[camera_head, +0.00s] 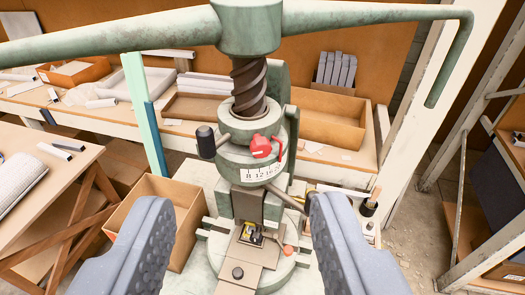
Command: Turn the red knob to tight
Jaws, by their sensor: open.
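The red knob (262,146) sticks out from the front of the green fly press (236,160), just above a white numbered scale (264,171). My gripper (238,245) is open, with one grey padded finger at the lower left and one at the lower right. The fingers are empty and apart from the press. The knob lies above and beyond the gap between them, not touched by either finger. I cannot read from this view how tight the knob is.
A black-ended handle (206,141) juts left of the knob. The press's long arm (370,17) crosses the top. An open cardboard box (160,215) stands left of the press base. Shelves with trays (325,118) stand behind, and a wooden table (40,180) is at left.

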